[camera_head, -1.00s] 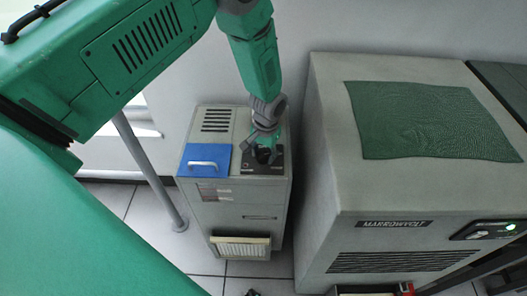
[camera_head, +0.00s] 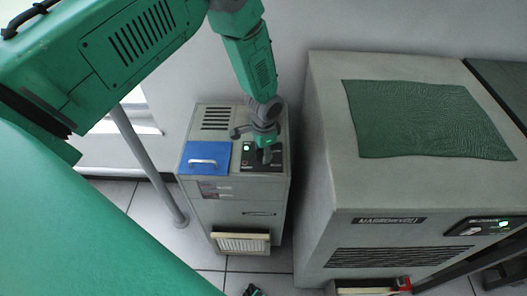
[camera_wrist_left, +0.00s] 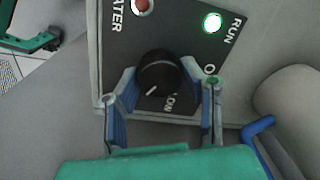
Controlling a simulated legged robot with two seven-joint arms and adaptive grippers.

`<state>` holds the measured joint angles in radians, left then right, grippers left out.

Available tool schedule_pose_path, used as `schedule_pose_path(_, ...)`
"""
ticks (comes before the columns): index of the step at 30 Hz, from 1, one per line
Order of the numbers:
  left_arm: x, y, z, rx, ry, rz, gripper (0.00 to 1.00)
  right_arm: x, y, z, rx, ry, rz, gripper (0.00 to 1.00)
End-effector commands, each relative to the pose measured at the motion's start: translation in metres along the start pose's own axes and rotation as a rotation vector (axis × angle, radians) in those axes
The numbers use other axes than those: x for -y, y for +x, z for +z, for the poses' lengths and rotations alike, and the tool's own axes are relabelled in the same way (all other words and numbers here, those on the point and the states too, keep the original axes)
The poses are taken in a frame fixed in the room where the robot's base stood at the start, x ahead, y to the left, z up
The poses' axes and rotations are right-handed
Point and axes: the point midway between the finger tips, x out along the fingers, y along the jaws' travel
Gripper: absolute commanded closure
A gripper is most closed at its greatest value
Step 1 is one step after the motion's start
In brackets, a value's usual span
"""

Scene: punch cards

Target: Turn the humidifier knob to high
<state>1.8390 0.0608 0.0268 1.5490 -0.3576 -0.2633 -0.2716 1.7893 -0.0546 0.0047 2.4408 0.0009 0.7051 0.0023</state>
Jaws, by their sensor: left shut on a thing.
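The humidifier (camera_head: 230,193) is a narrow grey cabinet with a black control panel (camera_head: 249,152) on top. Its round black knob (camera_wrist_left: 160,75) has a white pointer line and shows in the left wrist view. The line points to the lower left there, a little left of the LOW label (camera_wrist_left: 179,103). The HIGH label does not show. My left gripper (camera_head: 263,157) reaches down to the panel; in the left wrist view (camera_wrist_left: 160,78) its fingers are shut on the knob from both sides. A small dark and green part (camera_head: 253,290) at the bottom edge may be my right gripper.
A blue lid (camera_head: 205,158) with a white handle is beside the panel. A large grey machine (camera_head: 335,180) with a green mat (camera_head: 430,120) stands close on the right.

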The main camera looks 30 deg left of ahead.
Motion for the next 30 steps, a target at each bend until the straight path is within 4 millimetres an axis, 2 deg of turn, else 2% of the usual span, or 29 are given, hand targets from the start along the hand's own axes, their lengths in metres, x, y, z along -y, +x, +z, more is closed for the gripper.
schedule_pose_path(1, -0.002, 0.002, 0.005, 0.012, 0.006, 0.005, 0.93, 0.000, 0.000, 0.000, 0.000, 0.000, 0.000, 0.60)
schedule_pose_path(14, -0.001, 0.002, 0.006, 0.014, 0.015, 0.004, 0.93, 0.000, 0.000, 0.000, 0.000, 0.000, 0.000, 0.60)
schedule_pose_path(15, -0.001, 0.002, 0.006, 0.014, 0.015, 0.003, 0.54, 0.000, 0.000, 0.000, 0.000, 0.000, 0.000, 0.60)
schedule_pose_path(16, -0.001, 0.002, 0.006, 0.014, 0.014, 0.003, 0.44, 0.000, 0.000, 0.000, 0.000, 0.000, 0.000, 0.60)
schedule_pose_path(26, 0.000, 0.000, 0.002, 0.006, 0.014, 0.001, 0.44, 0.000, -0.001, 0.002, -0.002, 0.000, 0.000, 0.60)
schedule_pose_path(30, 0.001, -0.013, 0.001, 0.003, 0.014, 0.000, 0.44, 0.000, -0.001, 0.003, -0.003, 0.000, 0.000, 0.60)
